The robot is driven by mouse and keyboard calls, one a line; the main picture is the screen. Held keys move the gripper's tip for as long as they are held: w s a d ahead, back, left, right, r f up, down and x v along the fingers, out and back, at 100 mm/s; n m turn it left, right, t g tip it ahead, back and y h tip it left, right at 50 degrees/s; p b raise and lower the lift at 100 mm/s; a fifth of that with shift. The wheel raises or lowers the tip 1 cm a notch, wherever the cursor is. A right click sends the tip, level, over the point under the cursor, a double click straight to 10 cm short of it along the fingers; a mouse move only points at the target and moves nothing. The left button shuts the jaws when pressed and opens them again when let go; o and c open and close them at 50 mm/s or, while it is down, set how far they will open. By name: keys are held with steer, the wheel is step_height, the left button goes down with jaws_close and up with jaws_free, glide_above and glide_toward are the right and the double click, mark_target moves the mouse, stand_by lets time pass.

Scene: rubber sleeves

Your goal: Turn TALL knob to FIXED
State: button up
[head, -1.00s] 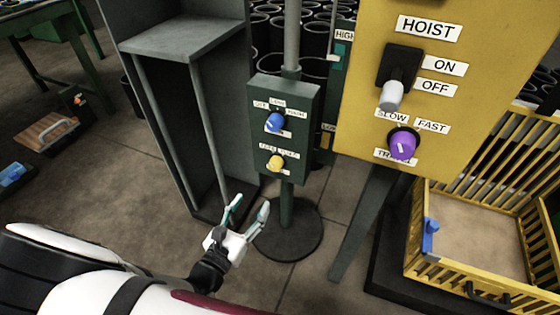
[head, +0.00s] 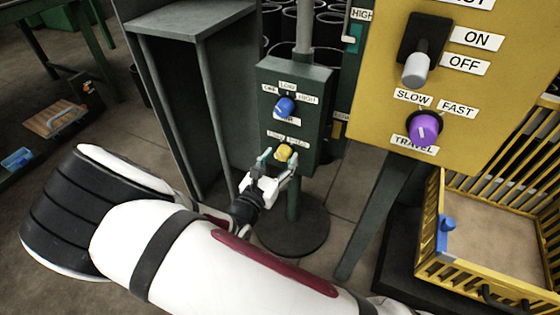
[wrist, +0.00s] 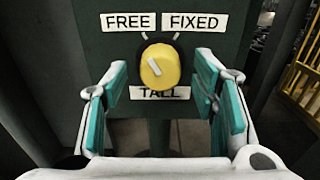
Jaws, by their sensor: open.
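The TALL knob (wrist: 160,67) is yellow with a white pointer line. In the wrist view the line slants toward the upper left, on the FREE label (wrist: 128,22) side. The FIXED label (wrist: 195,22) is at the upper right. The knob also shows low on the green control box in the head view (head: 285,152). My gripper (head: 279,160) is open just in front of the knob. In the wrist view its teal-padded fingers (wrist: 163,100) stand to the left and right, a little below the knob, with no visible contact. The TALL label is partly covered by the knob.
A blue knob (head: 284,107) sits above on the same green box (head: 317,90). A yellow panel (head: 480,105) with a hoist switch (head: 417,68) and a purple knob (head: 425,128) stands to the right. A grey cabinet (head: 180,100) stands to the left.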

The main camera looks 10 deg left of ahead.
steer(key=shift+w+d, duration=0.1)
steer(key=shift+w, duration=0.2)
steer(key=c, duration=1.2)
steer(key=shift+o, duration=0.2)
steer(key=shift+m, duration=0.3)
steer(key=m+p, duration=0.2)
steer(key=m, duration=0.3)
steer(key=shift+m, duration=0.3)
steer(key=m, duration=0.5)
steer(key=shift+m, duration=0.3)
